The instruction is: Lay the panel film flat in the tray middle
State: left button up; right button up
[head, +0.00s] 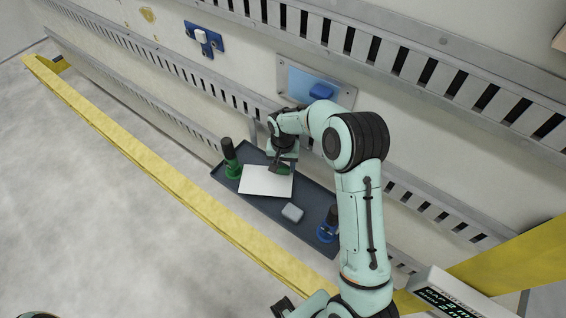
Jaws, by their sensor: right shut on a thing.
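The panel film (265,183), a white sheet, shows over the left part of the dark grey tray (262,204). My right gripper (281,169) is at the film's far right edge and is shut on it. The fingertips and the gripped edge are partly hidden by the gripper and a small dark green part there. The film looks nearly flat; I cannot tell whether all of it touches the tray floor.
A green and black tool (232,161) stands at the tray's left end, a blue and black one (328,227) at its right end. A slotted wall is behind; a yellow rail (165,182) runs in front.

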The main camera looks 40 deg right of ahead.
pick_arm(q)
jog(key=shift+s+f+b, duration=0.3)
jog(key=shift+f+b, duration=0.1)
jog(key=shift+f, duration=0.15)
jog(key=shift+s+f+b, duration=0.3)
jog(key=shift+f+b, duration=0.05)
jog(key=shift+f, duration=0.15)
pick_arm(e)
jog(key=shift+f, duration=1.6)
pick_arm(q)
jog(key=shift+s+f+b, duration=0.15)
jog(key=shift+f+b, duration=0.15)
pick_arm(e)
jog(key=shift+f, duration=0.5)
jog(key=o, duration=1.1)
jog(key=shift+r, duration=0.15)
notch_tip(320, 180, up, 13)
jog(key=shift+a+r+p, duration=0.1)
jog(key=shift+r+p, duration=0.05)
jog(key=shift+p, duration=0.25)
pick_arm(q)
jog(key=shift+w+r, duration=0.25)
jog(key=shift+r, duration=0.2)
